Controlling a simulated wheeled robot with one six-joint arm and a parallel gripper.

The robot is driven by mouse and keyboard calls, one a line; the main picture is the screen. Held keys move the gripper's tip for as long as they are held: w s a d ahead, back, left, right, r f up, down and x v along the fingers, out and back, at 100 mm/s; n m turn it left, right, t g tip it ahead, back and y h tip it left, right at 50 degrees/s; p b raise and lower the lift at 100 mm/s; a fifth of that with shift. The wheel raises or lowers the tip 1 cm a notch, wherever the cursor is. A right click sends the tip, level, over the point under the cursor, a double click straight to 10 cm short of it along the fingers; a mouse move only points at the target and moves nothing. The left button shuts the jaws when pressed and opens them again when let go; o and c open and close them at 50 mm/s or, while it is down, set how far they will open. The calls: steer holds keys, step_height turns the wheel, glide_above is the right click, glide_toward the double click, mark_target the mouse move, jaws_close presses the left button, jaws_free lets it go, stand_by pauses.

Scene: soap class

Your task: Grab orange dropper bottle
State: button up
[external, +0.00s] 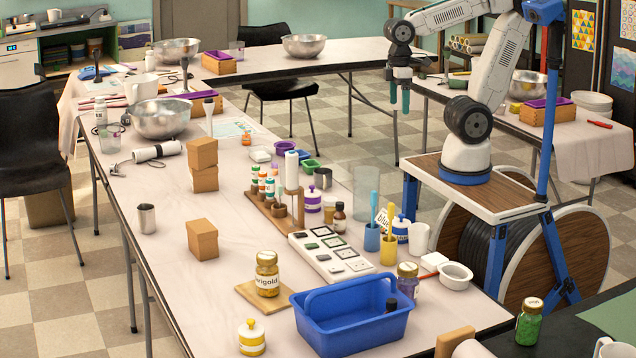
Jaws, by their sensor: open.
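A wooden rack (262,213) stands near the middle of the long table and holds several small dropper bottles with coloured bands. One bottle with an orange band (270,187) stands upright among green-banded ones; the bottles are small and crowded, so I cannot tell their exact order.
A white tray of dark squares (331,258), a purple-labelled jar (313,199) and a brown bottle (340,217) crowd the rack's right side. A clear beaker (367,190) stands between rack and arm. A blue caddy (352,318) is in front. Table left of the rack is mostly clear.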

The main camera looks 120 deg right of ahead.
steer(key=s+a+n+t, duration=0.1)
steer(key=s+a+n, duration=0.2)
steer(key=s+a, duration=0.1)
steer(key=shift+s+a+r+t, duration=0.2)
steer(key=shift+a+r+t, duration=0.1)
steer(key=shift+a, duration=0.15)
steer(key=c, duration=1.1)
